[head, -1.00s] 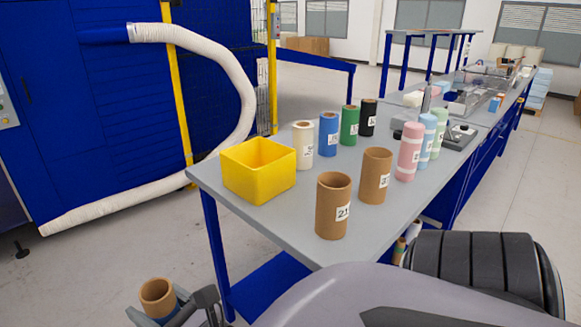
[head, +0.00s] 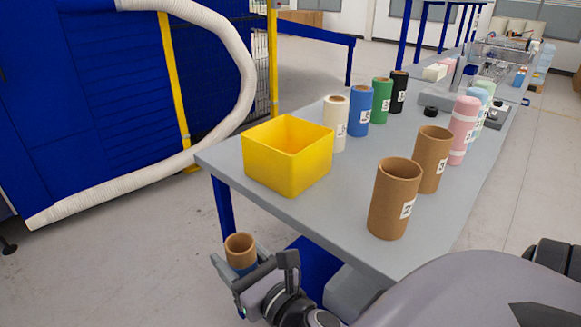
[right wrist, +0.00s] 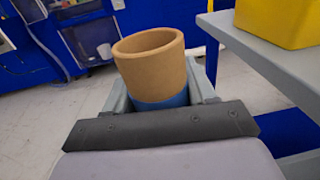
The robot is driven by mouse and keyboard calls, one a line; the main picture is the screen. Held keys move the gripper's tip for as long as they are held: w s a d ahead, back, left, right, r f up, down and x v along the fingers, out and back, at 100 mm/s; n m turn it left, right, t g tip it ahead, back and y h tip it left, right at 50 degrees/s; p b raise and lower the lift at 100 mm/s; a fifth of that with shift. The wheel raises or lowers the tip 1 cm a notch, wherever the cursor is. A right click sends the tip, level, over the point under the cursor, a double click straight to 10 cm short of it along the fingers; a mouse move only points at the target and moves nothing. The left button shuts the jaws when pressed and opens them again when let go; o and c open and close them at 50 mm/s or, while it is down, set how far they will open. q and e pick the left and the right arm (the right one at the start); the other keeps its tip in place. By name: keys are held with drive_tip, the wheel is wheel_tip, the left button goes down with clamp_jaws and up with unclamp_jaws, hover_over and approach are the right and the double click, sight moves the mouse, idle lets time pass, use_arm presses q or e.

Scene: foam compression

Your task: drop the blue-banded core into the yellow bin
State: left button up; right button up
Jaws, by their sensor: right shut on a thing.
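The blue-banded core (head: 240,246) is a brown cardboard tube with a blue band low on it. My right gripper (head: 252,265) is shut on it and holds it roughly upright, off the left end of the table and below the table top. In the right wrist view the core (right wrist: 150,58) stands between the fingers, its open top showing and its blue band (right wrist: 165,102) partly hidden by the gripper. The yellow bin (head: 290,165) sits on the table's near left corner, above and to the right of the core in the head view. The bin's floor is hidden. My left gripper is not in view.
The grey table (head: 335,215) holds two brown cores (head: 395,198), a white roll (head: 335,123), a blue roll (head: 360,110), green and black rolls, and pink and blue foam rolls behind. The table's edge lies between core and bin.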

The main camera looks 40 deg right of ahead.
drive_tip(key=shift+w+a+r+p, duration=0.25)
drive_tip(key=shift+a+r+p, duration=0.05)
drive_tip(key=shift+p, duration=0.05)
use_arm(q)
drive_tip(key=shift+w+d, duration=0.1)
use_arm(e)
drive_tip(key=shift+a, duration=0.1)
drive_tip(key=shift+s, duration=0.1)
